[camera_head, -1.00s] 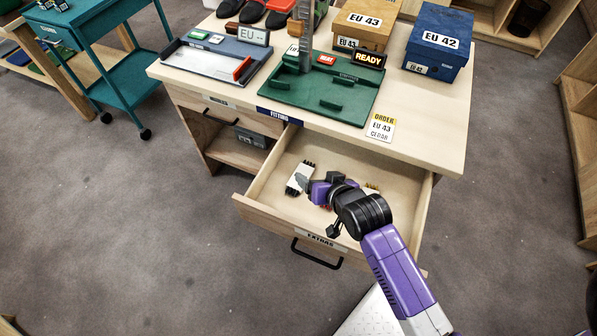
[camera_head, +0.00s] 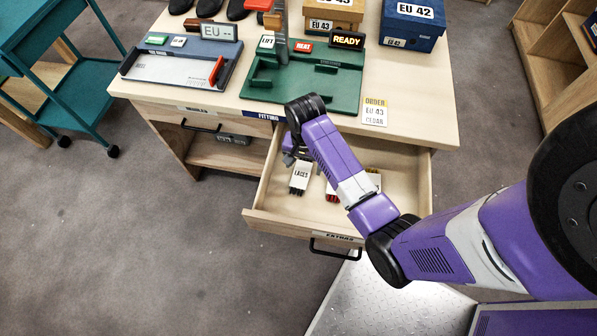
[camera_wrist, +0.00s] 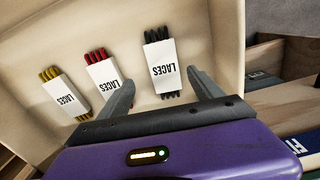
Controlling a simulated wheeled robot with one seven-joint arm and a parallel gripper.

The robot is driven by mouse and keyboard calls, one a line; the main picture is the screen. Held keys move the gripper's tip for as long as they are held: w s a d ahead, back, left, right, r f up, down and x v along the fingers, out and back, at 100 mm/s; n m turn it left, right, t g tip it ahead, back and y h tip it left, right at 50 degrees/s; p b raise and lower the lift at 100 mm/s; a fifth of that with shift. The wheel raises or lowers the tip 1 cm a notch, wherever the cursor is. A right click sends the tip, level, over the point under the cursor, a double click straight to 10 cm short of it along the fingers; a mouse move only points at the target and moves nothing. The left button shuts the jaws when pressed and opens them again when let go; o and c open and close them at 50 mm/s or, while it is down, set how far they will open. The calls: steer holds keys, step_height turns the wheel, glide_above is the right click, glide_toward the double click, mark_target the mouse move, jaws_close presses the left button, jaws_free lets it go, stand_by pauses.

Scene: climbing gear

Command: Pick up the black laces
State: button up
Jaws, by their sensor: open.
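The black laces (camera_wrist: 161,66) are a white sleeve marked LACES with black ends sticking out at top and bottom. In the wrist view they lie on the drawer floor, between the lines of my gripper's two fingers and just beyond the tips. My gripper (camera_wrist: 161,85) is open and empty. In the head view the black laces (camera_head: 300,176) lie in the left part of the open drawer (camera_head: 275,219). My gripper (camera_head: 290,155) is at their far end there, mostly hidden behind my arm.
Red laces (camera_wrist: 104,72) lie beside the black ones, close to my gripper's left finger, with yellow laces (camera_wrist: 66,94) further left. The drawer walls surround them. The desk top above carries a green fixture (camera_head: 345,87), a grey-blue tray (camera_head: 170,68) and a blue box (camera_head: 410,25).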

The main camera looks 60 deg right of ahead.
mark_target(301, 174)
steer(key=shift+w+f, duration=0.2)
steer(key=shift+f, duration=1.2)
steer(key=shift+w+f, duration=0.2)
steer(key=shift+f, duration=1.15)
steer(key=c, duration=1.4)
steer(key=shift+r, duration=0.1)
